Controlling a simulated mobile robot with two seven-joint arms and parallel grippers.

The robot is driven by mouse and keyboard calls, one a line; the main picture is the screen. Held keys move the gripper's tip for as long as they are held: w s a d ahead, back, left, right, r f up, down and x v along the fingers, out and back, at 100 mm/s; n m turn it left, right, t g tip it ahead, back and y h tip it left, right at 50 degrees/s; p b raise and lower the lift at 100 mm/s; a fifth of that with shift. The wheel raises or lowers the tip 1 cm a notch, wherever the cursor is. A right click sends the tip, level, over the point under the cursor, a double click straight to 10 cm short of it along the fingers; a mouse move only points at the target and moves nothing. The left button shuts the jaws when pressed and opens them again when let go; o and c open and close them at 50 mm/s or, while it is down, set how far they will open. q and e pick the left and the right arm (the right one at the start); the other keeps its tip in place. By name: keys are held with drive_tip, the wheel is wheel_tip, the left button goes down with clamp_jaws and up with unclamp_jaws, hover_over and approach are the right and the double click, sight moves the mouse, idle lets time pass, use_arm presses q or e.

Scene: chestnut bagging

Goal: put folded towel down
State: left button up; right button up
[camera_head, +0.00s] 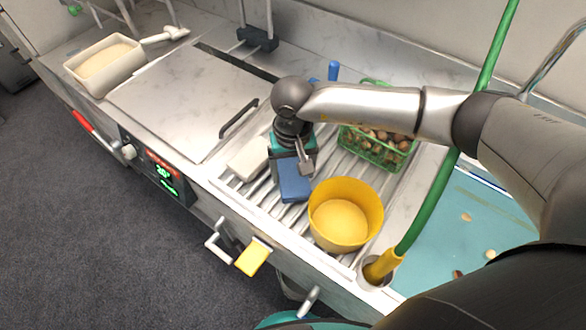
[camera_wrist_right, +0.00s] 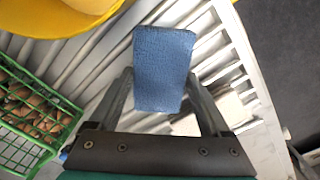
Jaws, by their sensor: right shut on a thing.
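The folded towel (camera_head: 294,188) is blue and lies between the fingers of my right gripper (camera_head: 301,164), over the slatted rack (camera_head: 238,193). The towel also shows in the right wrist view (camera_wrist_right: 163,72), standing out between the two fingers. My right gripper is shut on it and points down. I cannot tell whether the towel's lower end touches the slats. My left gripper is not in view.
A yellow bowl (camera_head: 355,193) stands close to the right of the towel. A green basket (camera_head: 378,157) of chestnuts is behind it. A pale block (camera_head: 249,157) lies to the left on the slats. A green hose (camera_head: 433,195) runs up at the right.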

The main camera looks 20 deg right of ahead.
sight(293, 175)
drive_tip(key=shift+f, duration=0.1)
drive_tip(key=o, duration=1.1)
drive_tip(key=shift+o, duration=0.2)
wheel_tip(293, 175, up, 12)
drive_tip(key=shift+r, duration=0.2)
drive_tip(key=shift+s+f, duration=0.1)
